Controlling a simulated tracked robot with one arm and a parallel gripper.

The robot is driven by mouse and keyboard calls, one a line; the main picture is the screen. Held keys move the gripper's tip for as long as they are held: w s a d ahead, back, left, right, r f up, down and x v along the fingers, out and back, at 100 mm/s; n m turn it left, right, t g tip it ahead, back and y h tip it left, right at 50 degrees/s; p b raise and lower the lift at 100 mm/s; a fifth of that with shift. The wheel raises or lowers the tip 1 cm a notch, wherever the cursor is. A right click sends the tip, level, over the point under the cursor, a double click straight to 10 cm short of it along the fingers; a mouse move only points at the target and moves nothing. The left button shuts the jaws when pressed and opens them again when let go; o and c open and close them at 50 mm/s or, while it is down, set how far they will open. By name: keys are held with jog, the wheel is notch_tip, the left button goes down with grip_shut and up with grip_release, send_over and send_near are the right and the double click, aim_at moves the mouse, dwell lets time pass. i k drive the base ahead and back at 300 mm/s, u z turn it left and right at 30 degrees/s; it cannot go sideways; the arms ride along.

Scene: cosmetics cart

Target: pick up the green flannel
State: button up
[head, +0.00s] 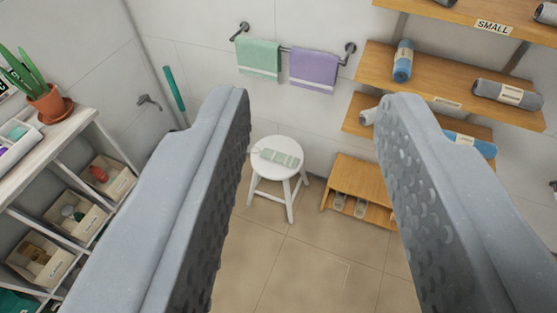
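A green, pale-striped folded cloth, which looks like the green flannel (281,158), lies flat on the seat of a white round stool (277,146). A larger green towel (258,59) with a white band hangs on the wall rail. My gripper (317,98) is open and empty. Its two grey fingers fill the left and right foreground, and the stool shows in the gap between them, well beyond the tips. The fingers hide parts of the room at both sides.
A purple towel (313,68) hangs beside the green one. Wooden shelves (440,85) with rolled towels and a low wooden bench (357,178) stand right. A white shelf unit (60,160) with bins and a potted plant (48,102) stands left. The tiled floor (300,265) before the stool is clear.

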aim_at(287, 160)
jog(key=u, duration=0.1)
jog(key=i, duration=1)
jog(key=z, duration=0.1)
